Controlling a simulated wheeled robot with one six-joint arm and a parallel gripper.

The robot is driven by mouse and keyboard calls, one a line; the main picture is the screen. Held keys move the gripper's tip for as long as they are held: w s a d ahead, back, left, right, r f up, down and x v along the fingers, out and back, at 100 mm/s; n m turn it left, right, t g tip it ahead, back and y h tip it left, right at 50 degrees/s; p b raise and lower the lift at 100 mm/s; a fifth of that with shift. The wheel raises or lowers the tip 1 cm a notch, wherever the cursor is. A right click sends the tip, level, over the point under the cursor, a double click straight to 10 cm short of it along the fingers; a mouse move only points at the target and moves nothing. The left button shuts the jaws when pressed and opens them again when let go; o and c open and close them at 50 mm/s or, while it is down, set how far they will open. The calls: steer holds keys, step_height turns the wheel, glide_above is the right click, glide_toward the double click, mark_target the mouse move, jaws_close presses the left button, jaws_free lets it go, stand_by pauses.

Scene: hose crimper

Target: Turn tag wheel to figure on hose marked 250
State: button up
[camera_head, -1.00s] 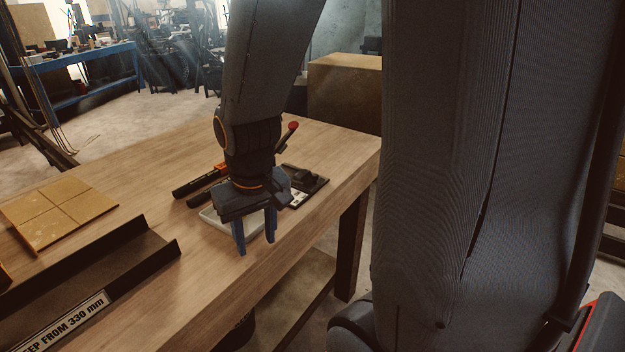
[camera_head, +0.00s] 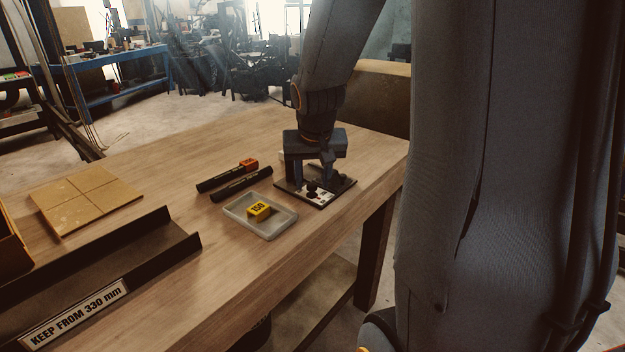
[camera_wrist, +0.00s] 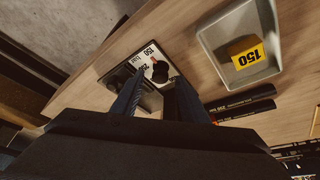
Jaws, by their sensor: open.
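The tag wheel is a black knob (camera_wrist: 160,72) with a red pointer mark on a white dial plate (camera_wrist: 147,58). The figures 150 and 250 show on the plate; the exact figure pointed at is hard to tell. In the head view the dial plate (camera_head: 316,195) lies on a dark base at the table's right. My gripper (camera_head: 311,178) is open above this base, its blue fingers (camera_wrist: 160,95) near the knob; contact cannot be told. Two black hoses (camera_head: 240,184) lie to the left, one with an orange end (camera_head: 249,165). Small hose print (camera_wrist: 232,103) is hard to read.
A grey tray (camera_head: 284,226) holds a yellow block (camera_head: 259,210) marked 150. The table's right edge is close to the dial base.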

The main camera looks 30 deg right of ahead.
steer(key=shift+w+f, duration=0.1)
steer(key=shift+f, duration=0.3)
jaws_close()
